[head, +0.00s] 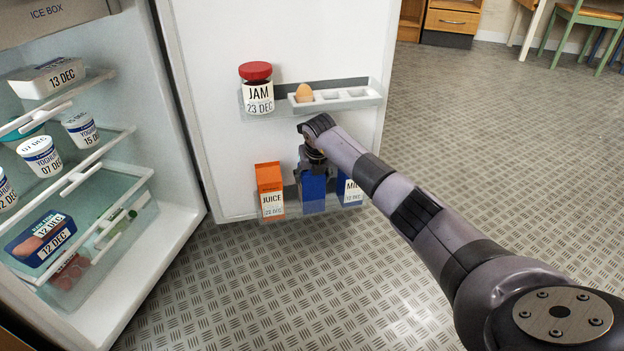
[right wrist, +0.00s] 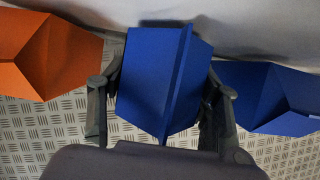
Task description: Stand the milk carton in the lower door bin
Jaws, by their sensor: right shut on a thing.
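A blue carton (head: 313,194), its label not in view, is upright at the lower door bin (head: 288,208), between the orange juice carton (head: 270,190) and another blue carton marked MIL (head: 351,190). My right gripper (head: 314,163) is shut on the middle blue carton near its top. In the right wrist view the held carton (right wrist: 158,85) sits between the two fingers of the right gripper (right wrist: 162,95). The juice carton (right wrist: 50,55) is to its left and the other blue carton (right wrist: 260,95) to its right. I cannot tell whether its base touches the bin floor. My left gripper is not in view.
The upper door shelf (head: 375,95) holds a jam jar (head: 258,90) and an egg (head: 304,93) in a tray. My right arm passes just below it. The open fridge at left holds yoghurts (head: 40,156) and packs. The patterned floor (head: 290,290) is clear.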

